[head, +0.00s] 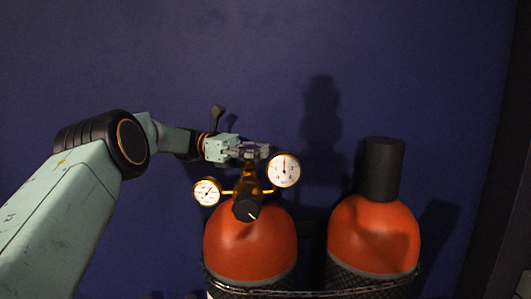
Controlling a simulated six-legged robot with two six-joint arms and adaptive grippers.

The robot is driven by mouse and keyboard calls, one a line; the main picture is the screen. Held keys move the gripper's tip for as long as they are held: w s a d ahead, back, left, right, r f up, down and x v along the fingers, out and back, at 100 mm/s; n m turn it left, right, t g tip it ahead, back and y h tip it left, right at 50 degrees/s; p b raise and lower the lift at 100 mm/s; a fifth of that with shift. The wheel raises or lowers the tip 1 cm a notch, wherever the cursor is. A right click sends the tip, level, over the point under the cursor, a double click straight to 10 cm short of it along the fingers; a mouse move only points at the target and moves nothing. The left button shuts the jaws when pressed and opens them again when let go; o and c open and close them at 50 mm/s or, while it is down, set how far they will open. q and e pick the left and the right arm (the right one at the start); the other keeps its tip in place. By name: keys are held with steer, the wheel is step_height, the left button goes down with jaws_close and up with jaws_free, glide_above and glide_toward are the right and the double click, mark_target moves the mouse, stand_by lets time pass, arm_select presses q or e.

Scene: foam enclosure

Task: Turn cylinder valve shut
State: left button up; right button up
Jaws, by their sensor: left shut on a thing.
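The orange gas cylinder (250,248) on the left stands upright with a brass valve and regulator (251,186) on its top. A round gauge with a white face (284,170) sits on the right and a smaller one (207,192) on the left. A black knob with a white mark (247,209) faces me below the brass. My left gripper (258,151) comes in from the left and is shut at the top of the valve. The part between its fingers, at the valve's handle, is mostly hidden. My right gripper is not in the view.
A second orange cylinder (374,235) with a black cap (382,169) stands to the right. A chain (330,292) runs across both cylinders near the bottom. A dark blue wall (200,60) stands close behind. The space above the cylinders is clear.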

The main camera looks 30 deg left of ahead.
arm_select(q)
steer(key=shift+f, duration=0.1)
jaws_close()
steer(key=o, duration=1.1)
jaws_free()
steer(key=shift+o, duration=0.2)
step_height(320, 180, up, 10)
steer(key=shift+o, duration=0.2)
steer(key=shift+a, duration=0.1)
